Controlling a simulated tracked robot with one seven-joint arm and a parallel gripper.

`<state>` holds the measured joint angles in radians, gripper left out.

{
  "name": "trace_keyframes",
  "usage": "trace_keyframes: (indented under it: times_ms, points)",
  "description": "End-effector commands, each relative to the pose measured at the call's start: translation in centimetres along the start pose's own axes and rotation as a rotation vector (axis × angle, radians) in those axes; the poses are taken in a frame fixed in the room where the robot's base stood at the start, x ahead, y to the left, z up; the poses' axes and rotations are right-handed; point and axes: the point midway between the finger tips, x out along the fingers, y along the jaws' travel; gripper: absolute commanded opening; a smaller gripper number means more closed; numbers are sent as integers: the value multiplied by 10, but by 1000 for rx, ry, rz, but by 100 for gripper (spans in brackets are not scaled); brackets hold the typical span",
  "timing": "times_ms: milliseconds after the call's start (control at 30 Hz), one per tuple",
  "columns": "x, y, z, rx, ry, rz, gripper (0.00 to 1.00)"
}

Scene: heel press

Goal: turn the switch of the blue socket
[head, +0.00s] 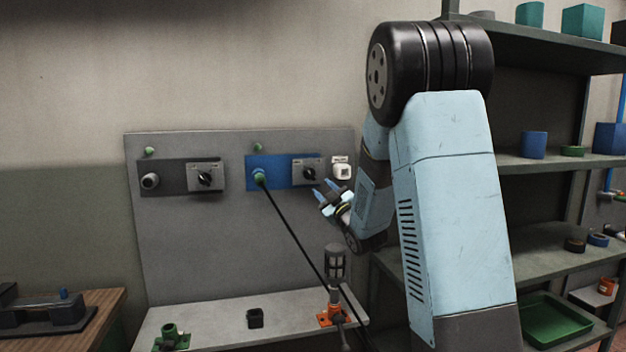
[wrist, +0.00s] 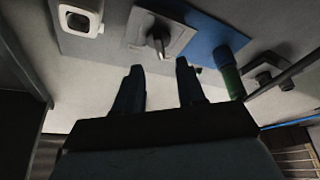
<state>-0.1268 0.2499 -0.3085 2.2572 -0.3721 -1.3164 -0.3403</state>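The blue socket (head: 279,181) is on the grey upright panel in the head view, and its blue plate (wrist: 204,32) shows in the wrist view. Its switch (head: 308,173) is a dark knob on a light grey plate at the right end. In the wrist view the knob (wrist: 160,38) lies ahead of my fingertips, about midway between them and apart from them. My gripper (head: 325,190) is just below and right of the switch in the head view. Its two fingers (wrist: 160,72) are apart with nothing between them. A green plug (head: 259,178) sits in the socket's left end.
A black cable (head: 290,230) runs from the plug down to the right. A white fitting (head: 342,168) is right of the switch. A dark socket with a similar switch (head: 205,178) is to the left. A lamp-like post (head: 335,265) stands on the ledge below my gripper.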

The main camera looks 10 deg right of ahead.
Motion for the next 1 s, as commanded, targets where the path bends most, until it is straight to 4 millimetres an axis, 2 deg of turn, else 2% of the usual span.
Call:
trace_keyframes:
  times_ms: [200,400,600,900,1000]
  points:
    - [39,0,0,-1,1,0,39]
    - [65,0,0,0,0,0,39]
    - [77,0,0,0,-1,1,39]
    - [78,1,0,0,-2,1,39]
    - [78,1,1,0,-2,1,30]
